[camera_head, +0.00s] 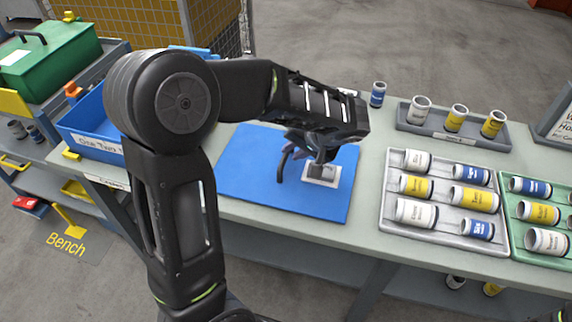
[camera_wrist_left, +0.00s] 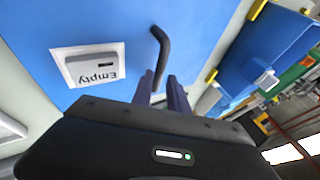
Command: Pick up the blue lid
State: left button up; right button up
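The blue lid (camera_head: 245,178) is a flat blue panel lying on the pale bench top. It has a black arched handle (camera_wrist_left: 163,52) and a white label reading "Empty" (camera_wrist_left: 88,68), which also shows in the head view (camera_head: 322,181). My left gripper (camera_head: 308,160) is low over the lid, beside the label and at the handle. In the left wrist view its two fingers (camera_wrist_left: 163,90) are apart, with the near end of the handle between or just beyond them. I cannot tell whether they touch it. My right gripper is out of view.
A blue crate (camera_head: 83,138) stands left of the bench, with a green lidded box (camera_head: 45,65) behind it. Right of the lid are a grey tray (camera_head: 388,232) and a green tray (camera_head: 510,205) of cans. A rear rack (camera_head: 408,122) holds cans; a lone blue can (camera_head: 377,94) stands beside it.

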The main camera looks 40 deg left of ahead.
aim_at(287, 155)
pick_arm(q)
jog(key=shift+a+f, duration=0.15)
jog(key=shift+p+x, duration=0.55)
jog(key=shift+x, duration=2.1)
grip_shut()
